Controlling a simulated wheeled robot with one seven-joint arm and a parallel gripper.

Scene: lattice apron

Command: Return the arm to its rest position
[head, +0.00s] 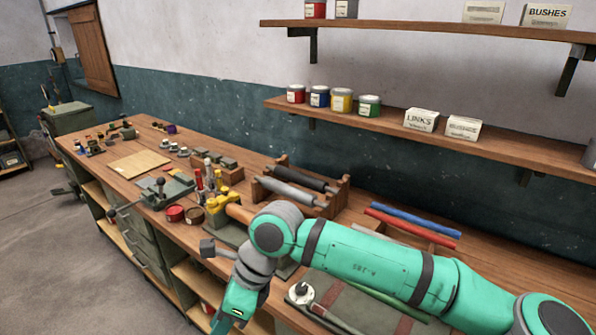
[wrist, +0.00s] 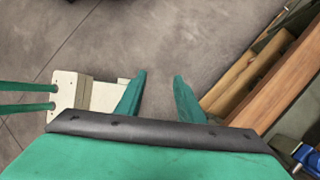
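My teal arm (head: 365,262) reaches from the lower right across the workbench (head: 130,183), bent at a grey joint, with its forearm hanging down near the bench's front edge. My gripper (wrist: 159,75) shows in the wrist view with two teal fingers apart and nothing between them. Below the fingers is bare grey floor. In the head view the fingertips are not clearly visible.
The bench holds a roller rack (head: 300,190), red and blue rods (head: 412,221), a wooden board (head: 138,164) and several small tools. Two wall shelves (head: 410,125) hold cans and boxes. Open floor (head: 50,240) lies left of the bench.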

